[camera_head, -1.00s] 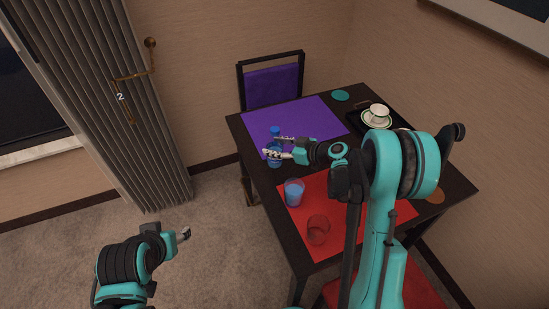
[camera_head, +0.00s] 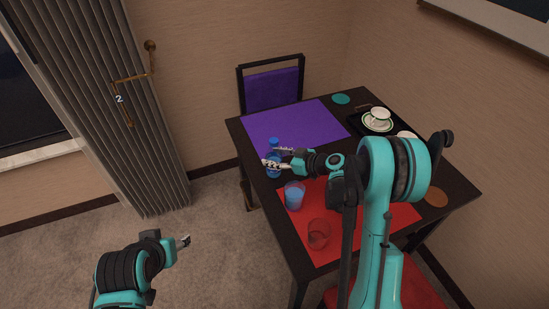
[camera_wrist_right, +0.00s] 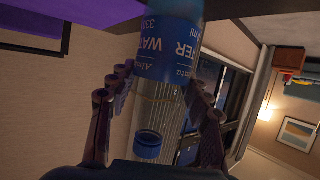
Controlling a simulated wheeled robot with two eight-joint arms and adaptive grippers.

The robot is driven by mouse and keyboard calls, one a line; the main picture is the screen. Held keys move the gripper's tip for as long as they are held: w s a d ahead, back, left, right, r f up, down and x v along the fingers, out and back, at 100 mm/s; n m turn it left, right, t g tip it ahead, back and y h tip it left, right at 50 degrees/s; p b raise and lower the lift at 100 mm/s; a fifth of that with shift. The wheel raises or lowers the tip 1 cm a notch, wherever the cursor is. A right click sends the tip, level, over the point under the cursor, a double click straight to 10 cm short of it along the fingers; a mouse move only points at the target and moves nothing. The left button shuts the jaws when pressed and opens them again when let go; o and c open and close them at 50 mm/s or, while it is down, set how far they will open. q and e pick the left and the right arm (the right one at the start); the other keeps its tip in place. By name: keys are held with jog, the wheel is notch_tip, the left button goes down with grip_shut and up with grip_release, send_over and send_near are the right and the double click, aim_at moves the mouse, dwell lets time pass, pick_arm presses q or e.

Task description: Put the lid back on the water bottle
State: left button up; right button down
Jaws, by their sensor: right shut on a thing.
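The blue water bottle (camera_head: 273,171) is near the left table edge in the head view. In the right wrist view its labelled body (camera_wrist_right: 168,50) stands between the fingers, with the lettering upside down. My right gripper (camera_head: 274,157) is shut on the bottle; its fingers also show in the right wrist view (camera_wrist_right: 160,95). A blue lid (camera_head: 274,142) appears above the fingers, in line with the bottle. It shows below the clear part in the wrist view (camera_wrist_right: 148,145); I cannot tell whether it touches the neck. My left gripper (camera_head: 184,241) is away from the table; its opening is unclear.
The dark table (camera_head: 260,178) carries a purple mat (camera_head: 300,122) and a red mat (camera_head: 345,240). A glass with blue contents (camera_head: 294,197) and a reddish glass (camera_head: 318,234) stand near my right arm. A cup (camera_head: 379,114) is at the back right.

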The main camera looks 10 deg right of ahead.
jog(key=shift+f, duration=0.2)
jog(key=c, duration=0.7)
grip_release()
jog(key=shift+r, duration=0.1)
jog(key=shift+r, duration=0.2)
jog(key=p+v, duration=0.3)
jog(key=v, duration=0.9)
